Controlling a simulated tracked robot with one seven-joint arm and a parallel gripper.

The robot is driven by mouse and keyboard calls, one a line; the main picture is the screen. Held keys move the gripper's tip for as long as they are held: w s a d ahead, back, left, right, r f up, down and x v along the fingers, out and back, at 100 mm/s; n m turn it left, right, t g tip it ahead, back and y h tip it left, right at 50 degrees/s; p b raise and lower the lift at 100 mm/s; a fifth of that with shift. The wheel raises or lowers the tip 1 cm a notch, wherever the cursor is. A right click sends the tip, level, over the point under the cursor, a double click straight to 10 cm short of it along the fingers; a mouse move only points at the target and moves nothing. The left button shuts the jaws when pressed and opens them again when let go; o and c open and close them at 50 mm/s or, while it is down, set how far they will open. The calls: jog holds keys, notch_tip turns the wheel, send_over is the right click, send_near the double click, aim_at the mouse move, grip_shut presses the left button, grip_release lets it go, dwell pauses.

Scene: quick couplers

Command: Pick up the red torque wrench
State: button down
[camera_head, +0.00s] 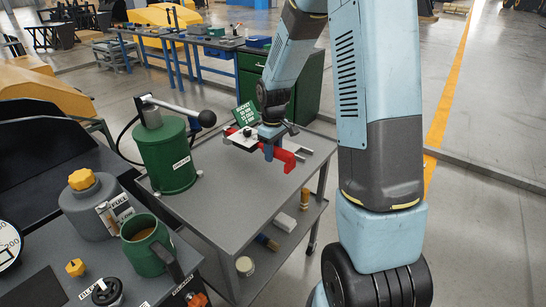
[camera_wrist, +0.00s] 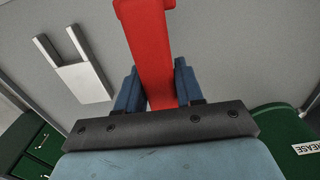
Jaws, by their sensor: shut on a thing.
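The red torque wrench (camera_head: 286,159) is at my gripper (camera_head: 270,150), over the right part of the grey cart top. In the wrist view the red wrench (camera_wrist: 147,45) runs between the two blue fingers of my gripper (camera_wrist: 153,88), which are shut on its sides. Its upper end reaches past the fingertips to the top edge of the view. The other part of the wrench is hidden behind my gripper. I cannot tell whether the wrench touches the cart top.
A green grease drum (camera_head: 166,157) with a pump handle stands left on the cart (camera_head: 228,208). A grey forked piece (camera_wrist: 82,80) lies near the wrench. A green socket sign (camera_head: 245,113) stands behind. A green mug (camera_head: 147,243) and grey canister (camera_head: 92,207) occupy the near-left surface.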

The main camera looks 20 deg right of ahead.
jog(key=s+a+r, duration=0.2)
jog(key=s+r, duration=0.6)
jog(key=s, duration=0.4)
jog(key=shift+s+r, duration=0.3)
jog(key=c, duration=1.3)
grip_release()
jog(key=shift+c, duration=0.2)
grip_shut()
jog(key=shift+s, duration=0.1)
